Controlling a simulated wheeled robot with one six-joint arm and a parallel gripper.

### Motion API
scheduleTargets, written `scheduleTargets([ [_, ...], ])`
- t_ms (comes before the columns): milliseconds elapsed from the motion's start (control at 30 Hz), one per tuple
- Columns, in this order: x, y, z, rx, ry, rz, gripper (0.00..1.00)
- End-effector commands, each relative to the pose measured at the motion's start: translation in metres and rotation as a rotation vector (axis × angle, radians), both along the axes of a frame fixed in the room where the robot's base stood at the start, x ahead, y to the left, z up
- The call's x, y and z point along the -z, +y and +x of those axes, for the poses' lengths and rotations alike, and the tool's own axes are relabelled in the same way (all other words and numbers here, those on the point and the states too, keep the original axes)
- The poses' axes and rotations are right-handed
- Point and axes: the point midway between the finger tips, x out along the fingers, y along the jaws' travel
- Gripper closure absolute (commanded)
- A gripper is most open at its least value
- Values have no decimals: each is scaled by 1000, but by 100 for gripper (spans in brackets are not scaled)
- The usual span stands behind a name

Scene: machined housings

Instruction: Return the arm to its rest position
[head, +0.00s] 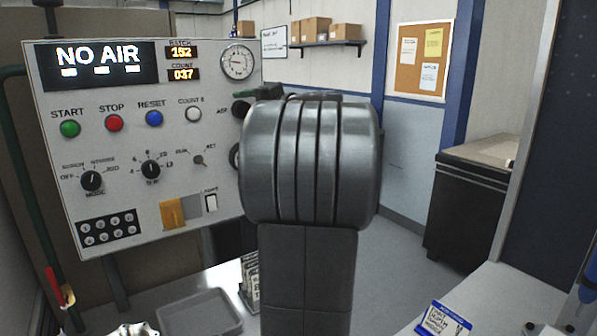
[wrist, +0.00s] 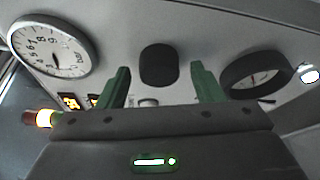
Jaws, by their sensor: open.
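My gripper (wrist: 156,88) shows in the wrist view with two green fingers standing well apart. It is open, with nothing between the fingers. It faces the grey control panel; a black round knob (wrist: 159,65) appears behind the gap between the fingers. I cannot tell from this view whether the fingers touch anything. The panel's display (head: 100,64) reads "NO AIR".
A pressure gauge (head: 238,62) sits at the panel's upper right and also shows in the wrist view (wrist: 52,45). A grey tray (head: 200,312) lies on the bench below the panel. A red-handled valve (head: 54,287) is at the left. Floor shows at right, beside a dark cabinet (head: 465,210).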

Motion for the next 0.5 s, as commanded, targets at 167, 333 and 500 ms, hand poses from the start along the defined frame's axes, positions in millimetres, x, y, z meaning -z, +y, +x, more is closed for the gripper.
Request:
scheduleTargets([
  [167,5,1,0,-3,135,198,40],
  [333,6,1,-1,-3,268,397,40],
  [500,7,1,-1,-3,401,593,40],
])
